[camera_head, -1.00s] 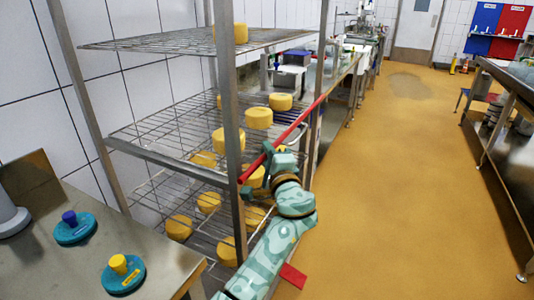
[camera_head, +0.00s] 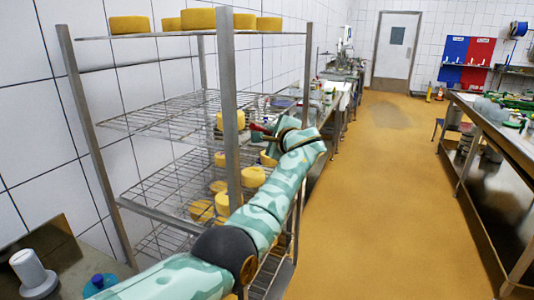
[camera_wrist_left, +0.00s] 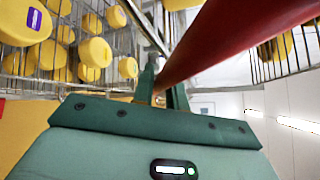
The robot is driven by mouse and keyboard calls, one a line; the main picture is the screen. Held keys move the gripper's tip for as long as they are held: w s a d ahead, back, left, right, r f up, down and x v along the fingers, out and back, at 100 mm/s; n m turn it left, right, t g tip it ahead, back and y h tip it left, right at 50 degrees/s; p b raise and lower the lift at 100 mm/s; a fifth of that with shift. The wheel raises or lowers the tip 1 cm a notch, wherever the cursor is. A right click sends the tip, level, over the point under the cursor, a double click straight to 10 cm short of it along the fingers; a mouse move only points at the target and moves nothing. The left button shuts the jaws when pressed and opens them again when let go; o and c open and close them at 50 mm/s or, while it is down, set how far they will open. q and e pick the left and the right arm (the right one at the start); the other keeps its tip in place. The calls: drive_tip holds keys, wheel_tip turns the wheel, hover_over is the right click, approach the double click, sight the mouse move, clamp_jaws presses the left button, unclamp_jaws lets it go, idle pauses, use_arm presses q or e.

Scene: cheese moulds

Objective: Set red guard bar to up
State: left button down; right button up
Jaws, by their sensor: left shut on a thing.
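The red guard bar is mostly hidden behind my arm in the head view; only a short red end (camera_head: 258,127) shows at the rack's open side, near the middle shelf. In the left wrist view the red bar (camera_wrist_left: 235,35) runs large from the centre to the upper right, passing between the fingers. My left gripper (camera_head: 270,136) is shut on the bar; its fingers also show in the left wrist view (camera_wrist_left: 160,88). The bar's full angle cannot be told. My right gripper is not in view.
The wire rack (camera_head: 228,110) holds several yellow cheese wheels (camera_head: 198,19) on its shelves. A steel table (camera_head: 60,250) with a blue-knobbed piece (camera_head: 100,282) is at lower left. The orange floor (camera_head: 360,200) is clear between rack and the right-hand bench (camera_head: 490,135).

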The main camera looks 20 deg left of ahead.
use_arm(q)
drive_tip(key=shift+w+r, duration=0.2)
drive_tip(key=shift+r, duration=0.1)
drive_tip(key=c, duration=1.4)
unclamp_jaws()
drive_tip(key=p+v, duration=0.5)
drive_tip(key=v, duration=1.1)
drive_tip(key=shift+d, duration=0.1)
